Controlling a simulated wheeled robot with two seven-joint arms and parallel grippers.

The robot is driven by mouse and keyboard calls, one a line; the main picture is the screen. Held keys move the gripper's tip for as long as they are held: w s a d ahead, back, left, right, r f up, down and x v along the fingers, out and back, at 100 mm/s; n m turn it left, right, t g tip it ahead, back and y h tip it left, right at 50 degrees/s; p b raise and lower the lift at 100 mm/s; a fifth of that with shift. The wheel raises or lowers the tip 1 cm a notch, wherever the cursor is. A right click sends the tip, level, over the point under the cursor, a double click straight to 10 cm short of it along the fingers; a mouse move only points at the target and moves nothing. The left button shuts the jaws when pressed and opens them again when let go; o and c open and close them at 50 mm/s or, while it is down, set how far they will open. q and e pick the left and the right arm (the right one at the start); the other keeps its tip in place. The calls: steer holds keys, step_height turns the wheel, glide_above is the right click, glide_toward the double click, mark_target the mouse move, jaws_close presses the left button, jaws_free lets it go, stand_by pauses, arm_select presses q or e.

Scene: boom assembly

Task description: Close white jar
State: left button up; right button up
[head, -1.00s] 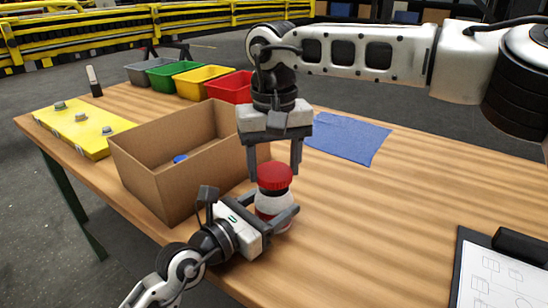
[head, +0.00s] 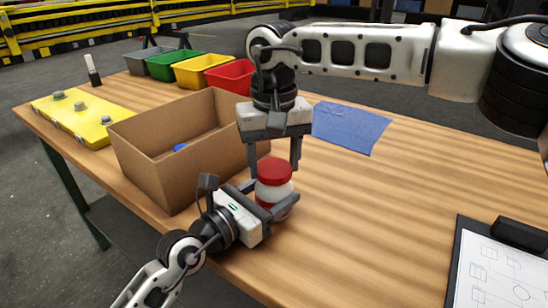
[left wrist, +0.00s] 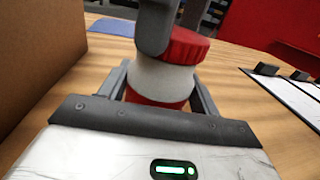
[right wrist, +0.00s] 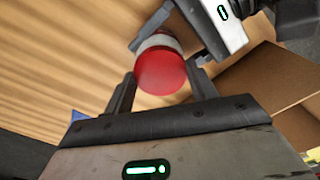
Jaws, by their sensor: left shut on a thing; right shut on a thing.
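The white jar (head: 272,189) has a white body with a red lower part, and stands upright near the table's front edge, right of the cardboard box. The red lid (head: 274,170) sits on its top; in the left wrist view the lid (left wrist: 188,47) rests over the white body (left wrist: 160,78). My left gripper (head: 274,198) is shut around the jar body from the front left. My right gripper (head: 275,164) points down from above, shut on the red lid. In the right wrist view the lid (right wrist: 160,72) lies between its fingers. One right finger hides part of the lid in the left wrist view.
An open cardboard box (head: 150,167) stands close left of the jar, with a blue item (head: 180,148) inside. A blue cloth (head: 350,128) lies behind, right. A yellow board (head: 75,118) and coloured bins (head: 205,72) are farther back. A clipboard (head: 500,270) lies front right. The table between is clear.

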steer(key=shift+f, duration=0.6)
